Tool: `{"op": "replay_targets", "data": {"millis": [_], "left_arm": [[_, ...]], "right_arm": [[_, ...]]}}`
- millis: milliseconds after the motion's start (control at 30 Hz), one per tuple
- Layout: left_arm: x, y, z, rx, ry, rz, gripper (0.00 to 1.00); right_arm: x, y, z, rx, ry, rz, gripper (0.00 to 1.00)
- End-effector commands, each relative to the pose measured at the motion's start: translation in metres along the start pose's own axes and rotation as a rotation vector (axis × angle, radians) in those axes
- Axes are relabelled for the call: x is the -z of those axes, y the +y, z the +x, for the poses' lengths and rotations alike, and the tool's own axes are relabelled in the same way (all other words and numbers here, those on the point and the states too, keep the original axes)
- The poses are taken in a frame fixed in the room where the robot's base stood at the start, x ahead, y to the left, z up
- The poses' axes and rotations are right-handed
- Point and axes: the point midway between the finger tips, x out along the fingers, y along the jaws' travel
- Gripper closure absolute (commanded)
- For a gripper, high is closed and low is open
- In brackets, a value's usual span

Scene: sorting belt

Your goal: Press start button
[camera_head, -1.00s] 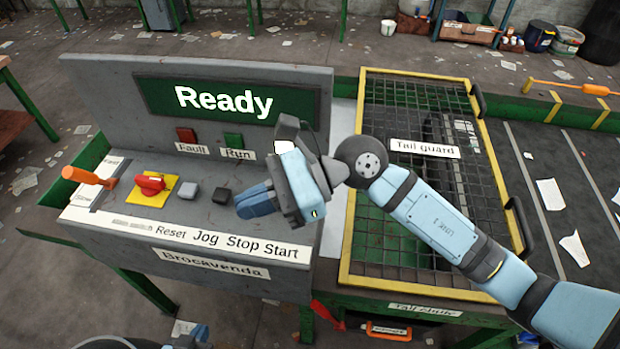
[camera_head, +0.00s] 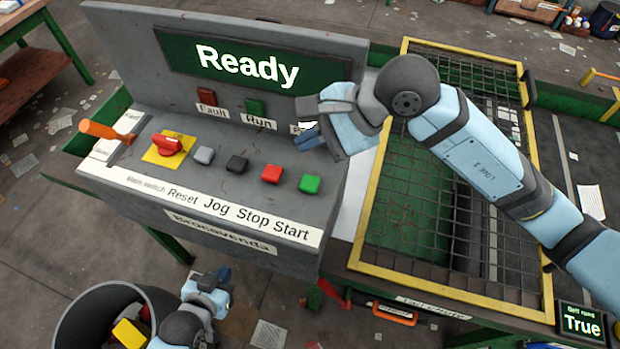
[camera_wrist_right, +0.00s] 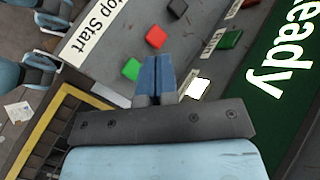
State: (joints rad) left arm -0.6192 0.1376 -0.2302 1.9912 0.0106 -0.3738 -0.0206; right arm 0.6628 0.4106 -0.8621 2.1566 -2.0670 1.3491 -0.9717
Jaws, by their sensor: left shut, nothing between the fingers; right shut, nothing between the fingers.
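The green start button (camera_head: 310,184) is at the right end of the button row on the sloped grey panel (camera_head: 130,185), above the word Start. It also shows in the right wrist view (camera_wrist_right: 131,69), beside the fingertips. My right gripper (camera_head: 308,139) is shut and empty, above and behind the start button, apart from it as far as I can tell. Its blue fingers (camera_wrist_right: 154,75) are together in the right wrist view. My left gripper (camera_head: 222,275) is low in front of the console, below the panel; it looks shut and empty. The display (camera_head: 250,68) reads Ready.
Beside the start button are the red stop button (camera_head: 272,174), black jog button (camera_head: 237,163), grey reset button (camera_head: 204,155) and red main switch (camera_head: 168,145). An orange lever (camera_head: 105,131) stands at left. The yellow-framed guard (camera_head: 390,180) lies right. A sign (camera_head: 582,323) reads True.

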Motion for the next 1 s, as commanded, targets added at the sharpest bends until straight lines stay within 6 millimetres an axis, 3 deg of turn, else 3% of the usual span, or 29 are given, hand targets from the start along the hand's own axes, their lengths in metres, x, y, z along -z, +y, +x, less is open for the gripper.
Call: {"op": "replay_targets", "data": {"millis": [467, 600, 1000], "left_arm": [[-0.011, 0.002, 0.009, -0.006, 0.001, -0.001, 1.00], [-0.026, 0.002, 0.021, -0.008, 0.007, 0.000, 1.00], [-0.032, 0.001, 0.024, -0.006, 0.001, 0.001, 1.00]], "right_arm": [[0.030, 0.031, 0.042, -0.002, -0.003, 0.005, 1.00], [0.040, 0.041, 0.056, 0.000, -0.001, 0.000, 1.00], [0.042, 0.043, 0.058, -0.001, -0.001, 0.001, 1.00]]}}
